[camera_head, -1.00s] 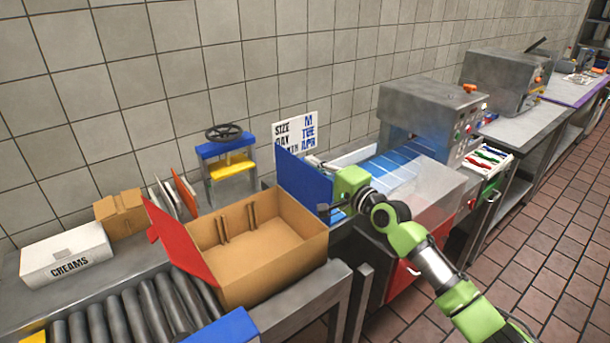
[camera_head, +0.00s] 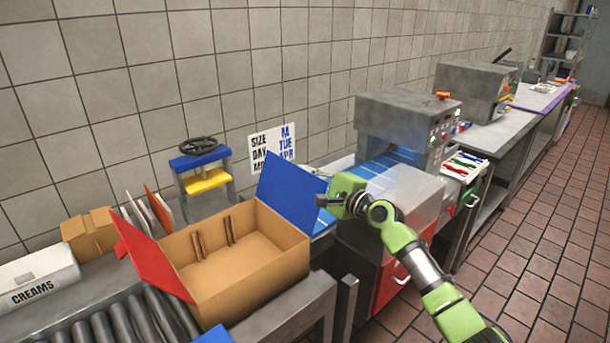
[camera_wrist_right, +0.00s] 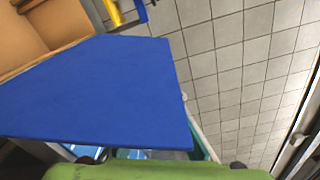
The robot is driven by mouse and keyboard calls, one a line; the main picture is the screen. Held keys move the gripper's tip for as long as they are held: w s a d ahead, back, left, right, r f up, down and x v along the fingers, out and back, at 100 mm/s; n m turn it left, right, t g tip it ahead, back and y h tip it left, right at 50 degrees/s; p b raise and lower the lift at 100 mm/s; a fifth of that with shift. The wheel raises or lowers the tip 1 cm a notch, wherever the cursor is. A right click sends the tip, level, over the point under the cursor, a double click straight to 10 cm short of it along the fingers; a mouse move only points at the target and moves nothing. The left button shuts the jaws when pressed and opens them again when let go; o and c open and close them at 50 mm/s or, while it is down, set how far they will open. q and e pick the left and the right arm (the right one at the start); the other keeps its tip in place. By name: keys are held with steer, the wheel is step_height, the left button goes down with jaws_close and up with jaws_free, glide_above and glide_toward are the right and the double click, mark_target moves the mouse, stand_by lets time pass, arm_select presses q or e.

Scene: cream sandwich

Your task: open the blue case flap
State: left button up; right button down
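The open cardboard case (camera_head: 255,265) stands on the near counter. Its blue flap (camera_head: 290,188) stands up from the right rim and leans outward, away from the opening. The flap also fills the middle of the right wrist view (camera_wrist_right: 95,95). My right gripper (camera_head: 320,201) is at the flap's right edge, on its outer side in the head view. Its green body crosses the bottom of the wrist view. I cannot tell whether its fingers touch the flap or how far apart they are. My left gripper is not in view.
The case's red flap (camera_head: 148,255) leans out on the left. A roller conveyor (camera_head: 125,318) lies in front. A white creams box (camera_head: 38,278) and a brown box (camera_head: 90,235) stand left. A metal machine (camera_head: 400,120) stands behind my right arm.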

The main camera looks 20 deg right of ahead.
steer(key=c, duration=2.3)
jaws_free()
steer(key=shift+s+f, duration=0.1)
steer(key=v, duration=1.1)
steer(key=shift+s+d, duration=0.15)
steer(key=shift+s, duration=0.25)
